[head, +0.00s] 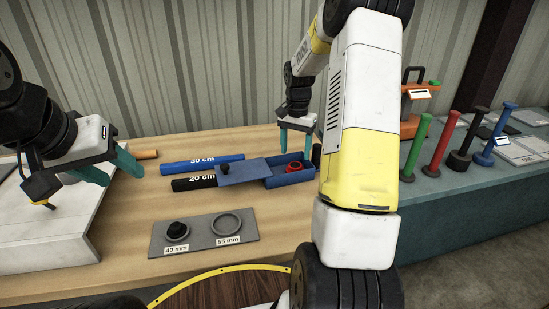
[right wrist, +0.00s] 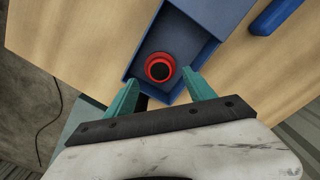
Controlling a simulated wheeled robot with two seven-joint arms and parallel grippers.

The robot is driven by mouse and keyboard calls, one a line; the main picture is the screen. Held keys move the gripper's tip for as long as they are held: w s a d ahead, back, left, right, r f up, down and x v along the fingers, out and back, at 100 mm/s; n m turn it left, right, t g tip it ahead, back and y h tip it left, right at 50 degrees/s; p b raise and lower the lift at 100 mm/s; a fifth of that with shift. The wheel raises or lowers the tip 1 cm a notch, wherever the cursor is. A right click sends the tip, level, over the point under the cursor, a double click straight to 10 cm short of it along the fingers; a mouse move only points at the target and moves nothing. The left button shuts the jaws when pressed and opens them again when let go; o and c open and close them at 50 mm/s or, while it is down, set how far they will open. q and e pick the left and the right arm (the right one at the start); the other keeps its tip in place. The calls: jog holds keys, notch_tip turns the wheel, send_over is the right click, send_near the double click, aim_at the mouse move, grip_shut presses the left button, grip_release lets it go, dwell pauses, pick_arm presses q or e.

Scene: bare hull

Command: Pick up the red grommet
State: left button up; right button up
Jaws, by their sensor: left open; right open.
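The red grommet (right wrist: 159,67) is a ring with a dark centre. It lies in the open part of a blue box (right wrist: 208,54), and it also shows in the head view (head: 294,167). The box's blue lid (head: 243,170) is slid to the left in the head view and has a dark knob. My right gripper (right wrist: 158,88) is open and empty above the box, its teal fingertips to either side and just short of the grommet. My left gripper (head: 112,170) is open and empty over the left part of the bench, away from the box.
A blue bar (head: 190,164) and a black bar (head: 195,184) lie left of the box. A grey gauge plate (head: 203,232) with two rings lies in front. Several coloured posts stand on the teal table (head: 450,197) at right. My right arm hides the bench's right end.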

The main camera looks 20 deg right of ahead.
aim_at(295, 165)
notch_tip(295, 165, down, 6)
jog(key=shift+w+d+f, duration=0.1)
jog(key=shift+d+f, duration=0.05)
jog(key=shift+f, duration=0.1)
jog(key=c, duration=1)
jog(key=shift+r, duration=5.05)
